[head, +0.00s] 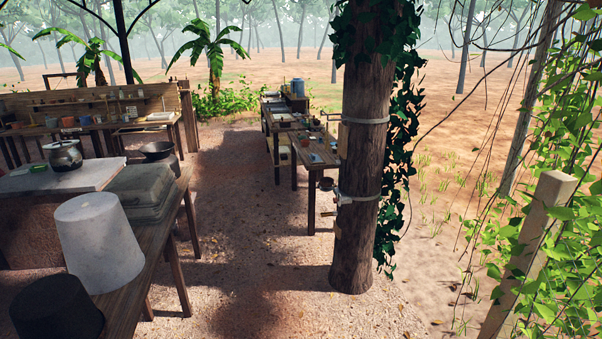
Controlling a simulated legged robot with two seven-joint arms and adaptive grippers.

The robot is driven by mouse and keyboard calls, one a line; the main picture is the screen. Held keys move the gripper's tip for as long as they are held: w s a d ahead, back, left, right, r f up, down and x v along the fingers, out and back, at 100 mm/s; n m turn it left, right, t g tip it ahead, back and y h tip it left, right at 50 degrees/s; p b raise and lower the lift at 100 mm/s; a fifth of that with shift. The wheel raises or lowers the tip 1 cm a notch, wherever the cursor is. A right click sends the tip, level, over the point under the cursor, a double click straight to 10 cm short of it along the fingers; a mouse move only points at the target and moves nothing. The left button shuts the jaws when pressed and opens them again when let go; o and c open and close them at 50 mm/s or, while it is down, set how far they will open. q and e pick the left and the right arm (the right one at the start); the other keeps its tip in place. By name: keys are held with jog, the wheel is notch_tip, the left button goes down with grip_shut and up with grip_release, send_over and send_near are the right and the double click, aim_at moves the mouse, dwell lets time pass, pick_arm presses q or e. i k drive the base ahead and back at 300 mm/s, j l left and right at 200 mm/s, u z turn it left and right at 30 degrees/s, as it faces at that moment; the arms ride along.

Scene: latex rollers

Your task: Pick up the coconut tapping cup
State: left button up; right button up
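A small dark round cup (327,184), which looks like the coconut tapping cup, sits at the left side of a thick tree trunk (354,240). Neither of my grippers is in view.
Long work tables (312,152) stand behind the trunk. Vines (560,250) and a wooden post (530,255) are at right. Open ground (250,240) lies before the trunk.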

aim_at(326, 184)
jog(key=i+j, duration=0.1)
jog(key=i, duration=1)
jog(key=i+j, duration=0.15)
jog(key=i, duration=0.9)
